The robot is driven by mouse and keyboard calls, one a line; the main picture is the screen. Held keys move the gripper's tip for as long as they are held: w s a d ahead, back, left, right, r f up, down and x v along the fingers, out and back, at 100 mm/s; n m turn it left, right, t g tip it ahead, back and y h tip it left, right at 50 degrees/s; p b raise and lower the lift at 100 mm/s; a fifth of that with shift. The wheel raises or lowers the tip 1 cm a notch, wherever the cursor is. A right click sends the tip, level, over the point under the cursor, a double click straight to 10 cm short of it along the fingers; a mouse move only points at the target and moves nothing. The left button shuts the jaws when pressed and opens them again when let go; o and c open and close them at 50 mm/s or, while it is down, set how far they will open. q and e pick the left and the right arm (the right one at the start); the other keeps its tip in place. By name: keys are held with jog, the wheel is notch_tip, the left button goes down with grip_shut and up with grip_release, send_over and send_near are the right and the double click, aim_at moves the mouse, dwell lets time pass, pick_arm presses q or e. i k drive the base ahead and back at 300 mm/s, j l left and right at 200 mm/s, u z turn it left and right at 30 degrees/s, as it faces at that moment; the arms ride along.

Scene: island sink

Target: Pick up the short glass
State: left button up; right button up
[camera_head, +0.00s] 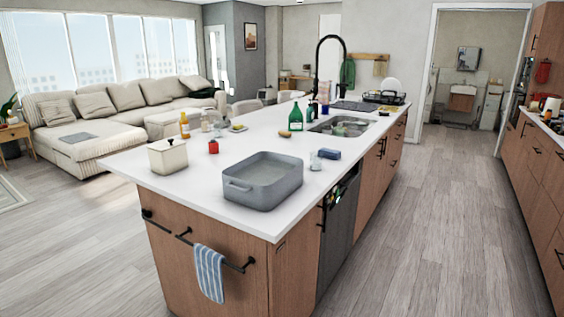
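A small clear short glass (315,161) stands on the white island top near its right edge, between the grey basin and a blue block. It looks upright. Clear items also stand further back by the yellow bottle, too small to tell what they are. Neither of my grippers shows in the head view.
A grey basin (264,180) sits left of the glass, and a blue block (329,154) lies just behind it. A white box (167,156), red jar (213,147) and green bottle (296,118) stand on the island (200,185). Floor (440,220) to the right is clear.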

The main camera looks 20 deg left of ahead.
aim_at(315, 157)
jog(key=i+l+u, duration=0.8)
jog(key=i+l, duration=0.3)
jog(key=l, duration=0.2)
